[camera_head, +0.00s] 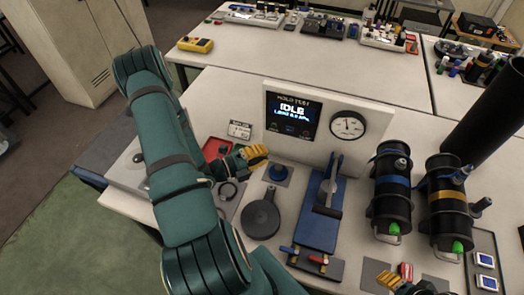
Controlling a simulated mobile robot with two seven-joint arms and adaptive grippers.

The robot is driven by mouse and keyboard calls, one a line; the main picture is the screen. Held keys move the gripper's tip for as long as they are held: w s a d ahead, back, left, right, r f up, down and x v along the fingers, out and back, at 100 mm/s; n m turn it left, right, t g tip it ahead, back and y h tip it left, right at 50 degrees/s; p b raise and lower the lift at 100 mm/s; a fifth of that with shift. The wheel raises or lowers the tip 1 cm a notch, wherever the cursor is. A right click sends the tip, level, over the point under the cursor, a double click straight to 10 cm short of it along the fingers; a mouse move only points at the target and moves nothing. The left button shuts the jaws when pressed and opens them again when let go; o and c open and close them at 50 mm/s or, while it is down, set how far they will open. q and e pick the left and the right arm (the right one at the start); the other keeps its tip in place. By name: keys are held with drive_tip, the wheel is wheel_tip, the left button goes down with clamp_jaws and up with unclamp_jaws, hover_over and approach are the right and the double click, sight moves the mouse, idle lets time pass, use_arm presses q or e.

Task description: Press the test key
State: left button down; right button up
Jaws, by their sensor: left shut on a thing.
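The test panel (318,118) stands upright at mid-table. Its dark screen (291,115) reads "HOLD TEST" and "IDLE", with a smaller line below. A round gauge (347,126) sits to its right. A blue round knob (278,173) is on a grey square in front of the panel; I cannot tell whether it is the test key. My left gripper (254,154), with yellow fingertips, is at the panel's lower left, close to the knob. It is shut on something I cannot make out. My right gripper (388,281) is at the bottom edge, mostly cut off.
A blue clamp stand (318,220) and a dark round disc (261,219) are in front of the panel. Two black cylinders, one blue-banded (391,188) and one yellow-banded (448,195), stand right. A red tray (215,148) lies left.

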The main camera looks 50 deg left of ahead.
sight(291, 132)
drive_tip(key=shift+r, duration=0.2)
use_arm(q)
drive_tip(key=shift+w, duration=5.2)
use_arm(e)
drive_tip(key=shift+r, duration=0.1)
use_arm(q)
drive_tip(key=shift+w+a+p, duration=0.35)
drive_tip(key=shift+w+p, duration=0.05)
drive_tip(key=shift+w, duration=0.3)
use_arm(e)
drive_tip(key=shift+r, duration=0.15)
use_arm(q)
drive_tip(key=shift+r, duration=0.1)
